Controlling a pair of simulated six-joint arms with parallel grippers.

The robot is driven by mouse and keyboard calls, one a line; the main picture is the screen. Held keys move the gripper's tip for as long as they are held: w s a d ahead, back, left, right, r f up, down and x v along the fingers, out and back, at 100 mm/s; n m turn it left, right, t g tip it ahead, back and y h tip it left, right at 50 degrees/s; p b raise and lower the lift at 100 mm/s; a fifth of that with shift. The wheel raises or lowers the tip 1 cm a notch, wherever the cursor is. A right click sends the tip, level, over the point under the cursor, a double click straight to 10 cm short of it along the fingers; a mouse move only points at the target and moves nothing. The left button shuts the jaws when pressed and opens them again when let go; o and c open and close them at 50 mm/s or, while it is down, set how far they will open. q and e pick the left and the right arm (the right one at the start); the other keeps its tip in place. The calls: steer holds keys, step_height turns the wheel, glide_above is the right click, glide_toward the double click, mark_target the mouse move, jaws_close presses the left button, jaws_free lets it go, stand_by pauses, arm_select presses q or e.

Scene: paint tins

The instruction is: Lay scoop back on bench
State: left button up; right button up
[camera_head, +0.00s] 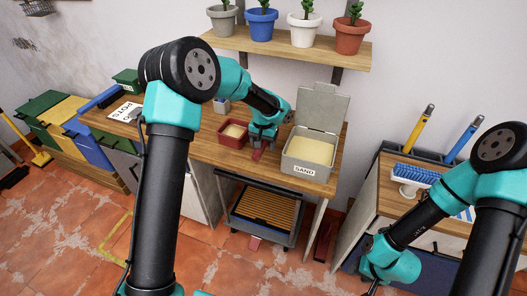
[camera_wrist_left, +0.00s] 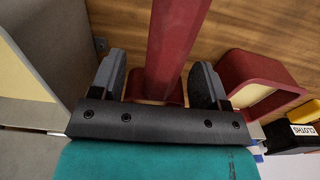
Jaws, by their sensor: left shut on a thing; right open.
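The dark red scoop (camera_wrist_left: 175,45) is between the fingers of my left gripper (camera_wrist_left: 162,88), its long red part reaching away from the jaws over the wooden bench. In the head view my left gripper (camera_head: 262,142) is low over the bench (camera_head: 215,150), with a small red part of the scoop (camera_head: 258,153) showing below it. I cannot tell whether the scoop touches the bench top. My right gripper (camera_head: 372,287) is at the bottom of the head view, low in front of the right-hand cabinet, mostly cut off, open.
A grey open-lidded SAND bin (camera_head: 304,172) stands right of my left gripper. A red box with pale contents (camera_head: 222,138) stands left of it. A shelf (camera_head: 290,48) with potted plants hangs above. A blue brush (camera_head: 415,173) lies on the right cabinet.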

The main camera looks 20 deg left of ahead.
mark_target(263, 157)
arm_select(q)
steer(key=shift+f, duration=2.3)
steer(key=o, duration=0.9)
steer(key=shift+o, duration=0.2)
steer(key=shift+f, duration=0.1)
step_height(263, 157, up, 17)
steer(key=shift+s, duration=0.2)
